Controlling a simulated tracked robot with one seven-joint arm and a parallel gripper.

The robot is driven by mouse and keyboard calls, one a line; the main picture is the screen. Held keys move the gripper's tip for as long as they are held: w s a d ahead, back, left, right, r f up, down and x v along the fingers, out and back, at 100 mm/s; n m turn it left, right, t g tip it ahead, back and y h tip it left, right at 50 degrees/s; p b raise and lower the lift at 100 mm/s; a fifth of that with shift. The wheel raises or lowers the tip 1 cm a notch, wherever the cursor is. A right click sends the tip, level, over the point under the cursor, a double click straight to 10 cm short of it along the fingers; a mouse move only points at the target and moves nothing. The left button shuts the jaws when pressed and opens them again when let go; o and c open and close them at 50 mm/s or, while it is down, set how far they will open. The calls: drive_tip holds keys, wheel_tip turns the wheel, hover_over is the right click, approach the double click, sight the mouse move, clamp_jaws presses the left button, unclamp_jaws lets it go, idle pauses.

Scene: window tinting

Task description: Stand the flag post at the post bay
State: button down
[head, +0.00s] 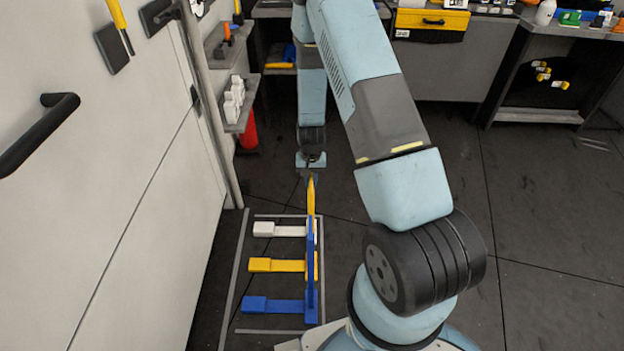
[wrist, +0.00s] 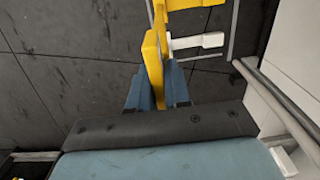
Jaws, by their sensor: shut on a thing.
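My gripper (head: 310,177) is at the far end of the post bay (head: 236,268), a floor area marked with grey lines. In the wrist view its blue fingers (wrist: 156,82) are shut on a yellow bar, the flag post (wrist: 152,52), which also shows as a narrow strip in the head view (head: 311,195). Its lower part is partly hidden behind a blue upright (head: 311,262). I cannot tell whether its foot touches the floor. In the bay are a white arm (head: 280,230), a yellow arm (head: 278,265) and a blue arm (head: 272,305), pointing left.
A white panel wall with a black handle (head: 40,130) runs along the left. Shelves with white items (head: 234,100) and a red cylinder (head: 248,132) stand behind the bay. Dark floor right of my arm is clear.

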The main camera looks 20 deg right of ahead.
drive_tip(key=c, duration=1.1)
unclamp_jaws()
